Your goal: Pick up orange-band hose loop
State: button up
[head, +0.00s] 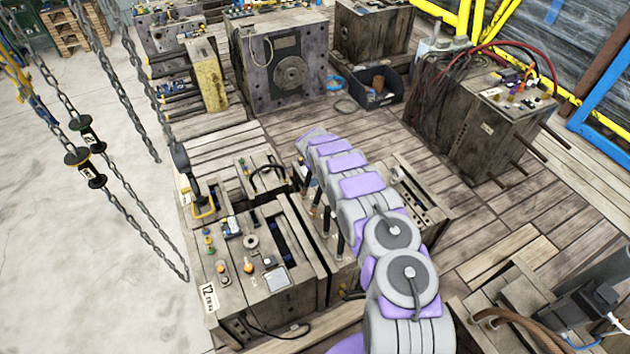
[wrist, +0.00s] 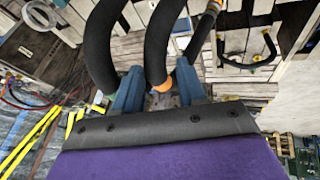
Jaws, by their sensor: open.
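In the wrist view a thick black hose (wrist: 160,45) comes down between the two blue fingers of my gripper (wrist: 160,80). It has an orange band (wrist: 162,86) at its lower end, level with the fingers. My gripper is open, with one finger on each side of this hose; I cannot tell whether either touches it. Another black hose (wrist: 103,45) passes by the left finger, and a thinner one with an orange-tan band (wrist: 207,25) by the right finger. In the head view my arm covers the gripper, and dark upright hoses (head: 325,218) show beside it.
A wooden-looking mould block (head: 235,300) with small fittings stands left of my arm. Chains (head: 130,215) hang at the left. A larger block with red and black hoses (head: 480,125) stands at the right. Plank floor (head: 370,135) is open behind the arm.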

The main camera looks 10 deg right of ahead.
jog(key=shift+x, duration=1.6)
jog(key=shift+s+d, duration=0.1)
grip_shut()
